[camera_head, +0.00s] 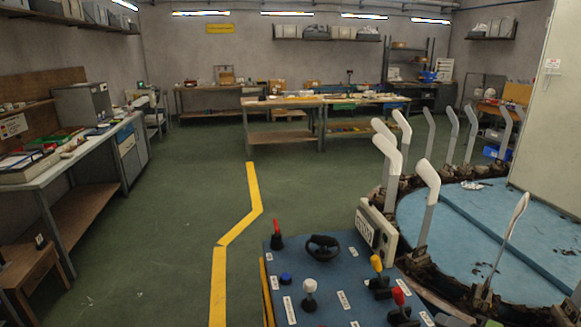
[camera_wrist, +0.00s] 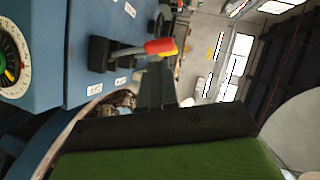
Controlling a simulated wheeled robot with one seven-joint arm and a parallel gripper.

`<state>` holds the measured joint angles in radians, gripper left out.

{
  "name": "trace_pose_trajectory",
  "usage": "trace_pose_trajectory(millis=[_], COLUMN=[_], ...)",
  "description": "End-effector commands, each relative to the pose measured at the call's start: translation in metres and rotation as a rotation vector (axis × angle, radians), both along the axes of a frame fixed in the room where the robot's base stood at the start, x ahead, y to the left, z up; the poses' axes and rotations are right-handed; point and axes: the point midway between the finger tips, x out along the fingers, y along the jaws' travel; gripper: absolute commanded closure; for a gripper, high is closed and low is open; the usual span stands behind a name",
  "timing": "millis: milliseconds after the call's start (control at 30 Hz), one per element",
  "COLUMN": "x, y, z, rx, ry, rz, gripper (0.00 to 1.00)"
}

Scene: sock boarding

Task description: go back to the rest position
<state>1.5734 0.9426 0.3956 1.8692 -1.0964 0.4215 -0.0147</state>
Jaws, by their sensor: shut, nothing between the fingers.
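My gripper (camera_wrist: 155,72) shows in the wrist view as dark, closed fingers with nothing held between them. It is beside a red-handled lever (camera_wrist: 158,46) on the blue control console (camera_wrist: 85,40), and they look apart, though depth is hard to judge. In the head view my gripper is not seen. There the console (camera_head: 325,312) stands at the bottom middle with red, white and yellow-topped levers.
The boarding machine's blue round table (camera_head: 450,225) at right is ringed by upright pale sock forms (camera_head: 428,180). A workbench (camera_head: 85,155) runs along the left. More tables (camera_head: 285,104) stand at the back. Green floor (camera_head: 150,235) with a yellow line is clear between.

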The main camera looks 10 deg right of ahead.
Motion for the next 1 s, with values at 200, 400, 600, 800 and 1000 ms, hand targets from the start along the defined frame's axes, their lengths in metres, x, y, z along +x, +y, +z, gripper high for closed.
trace_pose_trajectory(millis=[200,400,600,800,1000], x=[0.019,-0.021,-0.094,-0.157,-0.171], y=[0.131,0.212,0.26,0.268,0.266], z=[0.035,0.084,0.137,0.16,0.161], rx=[-0.384,-0.758,-1.042,-1.136,-1.141], ry=[0.361,0.531,0.527,0.444,0.425], rz=[0.349,0.474,0.458,0.41,0.398], gripper=[1.0,1.0,1.0,1.0,1.0])
